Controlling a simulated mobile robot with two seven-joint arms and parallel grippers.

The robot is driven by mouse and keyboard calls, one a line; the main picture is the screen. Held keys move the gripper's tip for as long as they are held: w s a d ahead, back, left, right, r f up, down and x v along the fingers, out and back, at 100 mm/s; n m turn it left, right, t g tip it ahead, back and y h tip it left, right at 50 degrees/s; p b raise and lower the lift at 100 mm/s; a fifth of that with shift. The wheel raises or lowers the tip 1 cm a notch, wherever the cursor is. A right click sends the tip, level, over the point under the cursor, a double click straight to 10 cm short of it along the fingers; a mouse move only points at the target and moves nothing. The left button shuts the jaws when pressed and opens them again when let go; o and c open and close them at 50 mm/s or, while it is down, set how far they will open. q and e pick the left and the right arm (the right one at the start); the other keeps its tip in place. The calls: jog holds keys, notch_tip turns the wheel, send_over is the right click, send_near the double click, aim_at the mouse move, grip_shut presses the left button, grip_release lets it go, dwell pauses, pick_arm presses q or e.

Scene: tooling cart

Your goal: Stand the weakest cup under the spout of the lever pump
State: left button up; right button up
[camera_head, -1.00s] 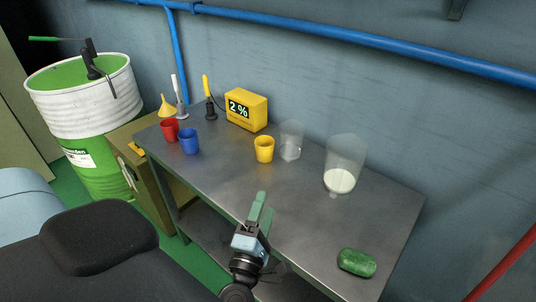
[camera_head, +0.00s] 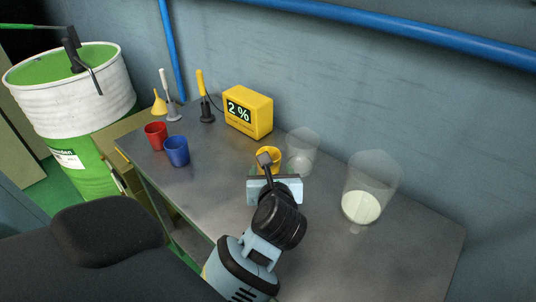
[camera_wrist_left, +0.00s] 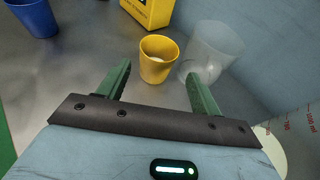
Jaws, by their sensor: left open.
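The yellow cup (camera_head: 268,154) stands on the metal bench, partly hidden by my left gripper in the head view. In the left wrist view the yellow cup (camera_wrist_left: 158,62) is upright with something pale inside. My left gripper (camera_wrist_left: 158,76) is open, its green fingers on either side of the line to the cup, which stands at or just beyond the tips. I cannot tell whether they touch it. A red cup (camera_head: 156,136) and a blue cup (camera_head: 177,151) stand at the bench's left. The lever pump (camera_head: 72,48) sits on a green-and-white drum (camera_head: 65,105), its dark spout hanging over the side.
A yellow meter (camera_head: 248,112) reads 2 %, with a yellow-handled probe (camera_head: 203,90) beside it. A clear container (camera_head: 301,142) stands close right of the yellow cup; another (camera_head: 372,180) holds pale contents. A yellow funnel (camera_head: 159,101) is at the back left. The bench front-left is clear.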

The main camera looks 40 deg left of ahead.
aim_at(269, 148)
pick_arm(q)
jog(key=shift+w+a, duration=0.1)
jog(key=shift+w, duration=0.05)
jog(key=shift+x, duration=3.85)
jog(key=shift+f, duration=0.1)
jog(key=c, duration=0.7)
jog(key=shift+c, duration=0.2)
jog(key=shift+r+p, duration=0.3)
jog(key=shift+r, duration=1.55)
jog(key=s+a+r, duration=0.1)
jog(key=s, duration=1.5)
jog(key=shift+a+r+b, duration=0.15)
jog(key=shift+a+b, duration=0.25)
